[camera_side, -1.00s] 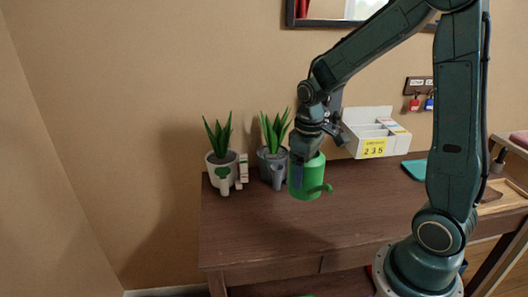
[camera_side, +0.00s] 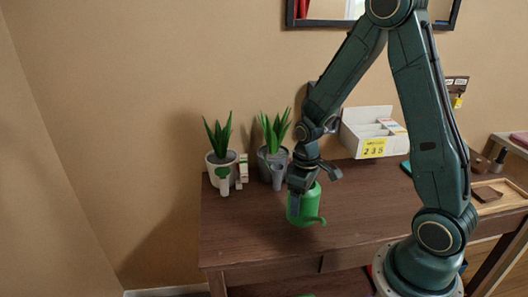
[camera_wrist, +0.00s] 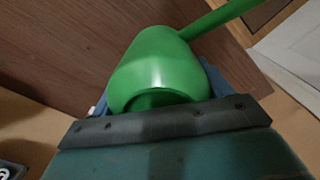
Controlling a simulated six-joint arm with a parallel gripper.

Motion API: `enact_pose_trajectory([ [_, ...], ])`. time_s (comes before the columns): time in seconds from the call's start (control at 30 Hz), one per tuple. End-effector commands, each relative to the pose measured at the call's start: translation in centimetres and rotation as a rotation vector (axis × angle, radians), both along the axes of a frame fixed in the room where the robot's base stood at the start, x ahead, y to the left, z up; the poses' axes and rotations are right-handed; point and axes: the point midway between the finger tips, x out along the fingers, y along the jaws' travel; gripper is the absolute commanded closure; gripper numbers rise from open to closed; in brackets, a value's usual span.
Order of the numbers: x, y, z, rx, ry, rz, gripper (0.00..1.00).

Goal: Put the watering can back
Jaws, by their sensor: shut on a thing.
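The green watering can (camera_side: 305,208) is at the left part of the desk in the side view, in front of the potted plants, its spout pointing right. My gripper (camera_side: 301,185) is shut on it from above. In the wrist view the green can (camera_wrist: 160,65) fills the middle, with its spout running to the upper right and a dark opening near my gripper (camera_wrist: 165,115). The fingertips are mostly hidden behind the can. I cannot tell whether the can touches the desk top.
On the desk (camera_side: 260,240), a plant in a white pot (camera_side: 222,170) and one in a grey pot (camera_side: 272,160) stand behind the can. A white tray marked 235 (camera_side: 372,130) stands at the back. A wooden tray (camera_side: 492,200) lies right. The desk front is clear.

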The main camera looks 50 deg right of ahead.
Motion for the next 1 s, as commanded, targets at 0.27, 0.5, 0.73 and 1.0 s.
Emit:
enact_pose_trajectory([
  [0.27,-0.1,0.0,-2.4,0.002,0.004,0.0,0.63],
  [0.5,0.0,0.0,-3.5,0.0,0.001,0.0,0.63],
  [0.73,0.0,0.0,-3.5,0.0,0.0,0.0,0.63],
  [1.0,0.0,0.0,-3.8,0.0,0.001,0.0,0.04],
])
